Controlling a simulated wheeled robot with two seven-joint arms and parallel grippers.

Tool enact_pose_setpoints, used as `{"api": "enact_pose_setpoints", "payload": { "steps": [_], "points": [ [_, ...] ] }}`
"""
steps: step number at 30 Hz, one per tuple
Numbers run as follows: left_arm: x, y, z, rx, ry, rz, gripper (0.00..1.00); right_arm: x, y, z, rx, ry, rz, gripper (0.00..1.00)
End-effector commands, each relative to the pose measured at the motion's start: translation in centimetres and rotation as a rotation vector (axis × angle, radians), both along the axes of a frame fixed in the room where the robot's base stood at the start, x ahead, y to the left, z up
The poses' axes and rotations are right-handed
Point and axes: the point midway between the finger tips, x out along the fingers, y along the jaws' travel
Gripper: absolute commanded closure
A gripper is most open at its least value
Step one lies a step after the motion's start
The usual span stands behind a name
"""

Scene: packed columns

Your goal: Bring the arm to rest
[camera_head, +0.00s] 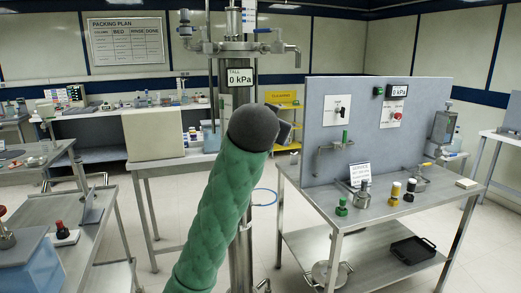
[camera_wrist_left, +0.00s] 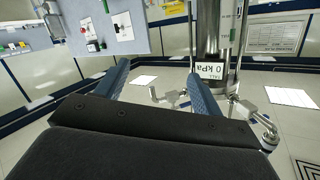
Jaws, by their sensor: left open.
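My left arm, in a green quilted sleeve with a dark grey rounded end, rises from the bottom middle of the head view in front of the tall steel column (camera_head: 237,100). Only a dark part of my left gripper (camera_head: 284,131) shows behind that end. In the left wrist view the two blue fingers of my left gripper (camera_wrist_left: 160,88) stand wide apart, with nothing between them. The column (camera_wrist_left: 211,35), with its "TALL 0 kPa" sign, is beyond the right finger. My right gripper is not in view.
A steel bench (camera_head: 325,205) with a grey panel, gauge, fittings and coloured-cap bottles stands right of the column. A black tray (camera_head: 412,250) is on its lower shelf. A steel cart (camera_head: 85,225) is at the left. A beige box (camera_head: 153,132) sits on the table behind.

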Motion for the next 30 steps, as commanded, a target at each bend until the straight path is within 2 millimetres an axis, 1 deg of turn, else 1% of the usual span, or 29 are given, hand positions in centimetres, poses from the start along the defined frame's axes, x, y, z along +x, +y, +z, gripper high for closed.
{"api": "enact_pose_setpoints", "payload": {
  "steps": [1, 2, 3, 5, 6, 11, 15, 17, 18, 26, 30],
  "points": [
    [-0.1, 0.7, -2.2, -0.015, 0.033, -0.006, 0.33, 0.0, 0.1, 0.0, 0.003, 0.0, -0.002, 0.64],
    [-0.3, 1.2, -3.2, -0.024, 0.048, -0.008, 0.33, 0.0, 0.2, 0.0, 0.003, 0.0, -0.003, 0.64],
    [-0.5, 1.7, -4.7, -0.034, 0.07, -0.012, 0.33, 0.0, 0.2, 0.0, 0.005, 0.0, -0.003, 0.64],
    [-0.8, 2.5, -6.8, -0.05, 0.101, -0.017, 0.33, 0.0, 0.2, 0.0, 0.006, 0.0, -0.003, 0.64],
    [-1.0, 3.0, -8.2, -0.06, 0.121, -0.019, 0.33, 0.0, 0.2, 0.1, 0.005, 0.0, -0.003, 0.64],
    [-2.2, 5.1, -13.9, -0.097, 0.203, -0.017, 0.33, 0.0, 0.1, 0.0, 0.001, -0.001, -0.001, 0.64],
    [-3.4, 6.9, -18.9, -0.124, 0.274, -0.005, 0.33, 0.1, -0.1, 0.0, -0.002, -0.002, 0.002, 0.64],
    [-4.1, 7.8, -21.0, -0.135, 0.303, 0.003, 0.33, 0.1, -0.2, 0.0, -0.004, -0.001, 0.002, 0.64],
    [-4.6, 8.3, -22.4, -0.141, 0.324, 0.009, 0.33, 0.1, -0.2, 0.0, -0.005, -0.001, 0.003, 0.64],
    [-8.1, 11.7, -31.6, -0.167, 0.46, 0.064, 0.33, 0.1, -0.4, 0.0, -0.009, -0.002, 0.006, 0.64],
    [-10.5, 13.3, -36.6, -0.174, 0.539, 0.095, 0.33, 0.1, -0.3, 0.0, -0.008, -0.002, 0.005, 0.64]
  ]
}}
